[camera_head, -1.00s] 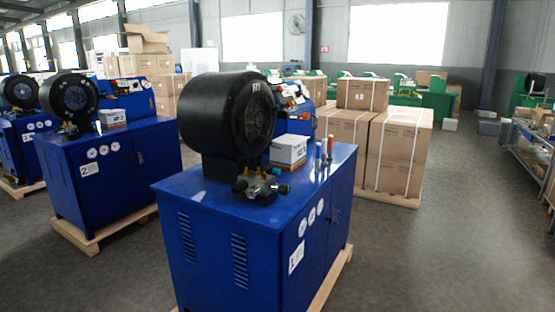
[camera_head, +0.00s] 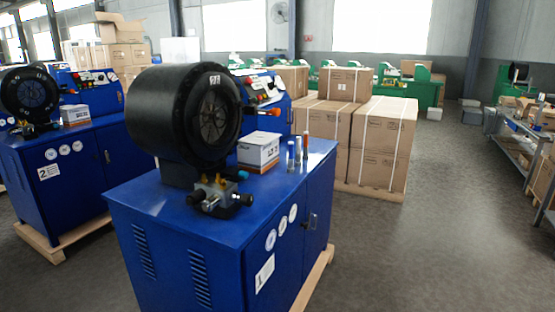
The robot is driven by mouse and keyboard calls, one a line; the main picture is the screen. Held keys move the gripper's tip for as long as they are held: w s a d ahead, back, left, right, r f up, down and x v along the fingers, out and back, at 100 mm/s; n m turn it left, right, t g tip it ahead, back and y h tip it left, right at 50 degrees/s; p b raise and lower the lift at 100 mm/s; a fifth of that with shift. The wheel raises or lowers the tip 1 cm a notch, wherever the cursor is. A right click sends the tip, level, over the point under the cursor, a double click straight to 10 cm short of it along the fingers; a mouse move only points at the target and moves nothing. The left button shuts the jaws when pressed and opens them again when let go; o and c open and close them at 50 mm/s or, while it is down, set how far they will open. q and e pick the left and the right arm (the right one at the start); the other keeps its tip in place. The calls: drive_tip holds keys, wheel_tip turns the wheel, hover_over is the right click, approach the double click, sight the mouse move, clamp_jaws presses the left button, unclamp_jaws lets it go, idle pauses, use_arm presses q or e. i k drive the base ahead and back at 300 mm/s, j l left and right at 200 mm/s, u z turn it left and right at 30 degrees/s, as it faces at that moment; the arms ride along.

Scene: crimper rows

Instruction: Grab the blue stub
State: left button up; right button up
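Several small upright stubs stand close together on the blue cabinet top (camera_head: 215,225), near its right back edge. The one that looks blue (camera_head: 290,157) is the leftmost of the row, but it is small and its colour is hard to tell for certain. A pale grey stub (camera_head: 298,156) stands beside it, and a stub with an orange-red upper part (camera_head: 305,148) is at the right. Neither of my grippers shows in the head view.
A black round crimper head (camera_head: 185,115) with a valve fitting (camera_head: 220,195) stands left of the stubs, and a white box (camera_head: 258,151) just left of them. Stacked cartons (camera_head: 385,135) stand behind. Open floor (camera_head: 430,230) lies to the right.

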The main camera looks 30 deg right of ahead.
sight(290, 169)
drive_tip(key=i+l+u, duration=0.1)
drive_tip(key=l, duration=0.25)
drive_tip(key=i+l+u, duration=0.15)
drive_tip(key=l, duration=0.25)
drive_tip(key=i+l+u, duration=0.1)
drive_tip(key=l, duration=0.3)
drive_tip(key=i+l+u, duration=0.1)
drive_tip(key=l, duration=0.3)
drive_tip(key=i+l, duration=0.1)
drive_tip(key=l, duration=0.5)
drive_tip(key=i+l, duration=0.15)
drive_tip(key=l, duration=0.4)
drive_tip(key=i+l+u, duration=0.1)
drive_tip(key=l, duration=0.5)
drive_tip(key=i+l, duration=0.1)
drive_tip(key=l, duration=0.5)
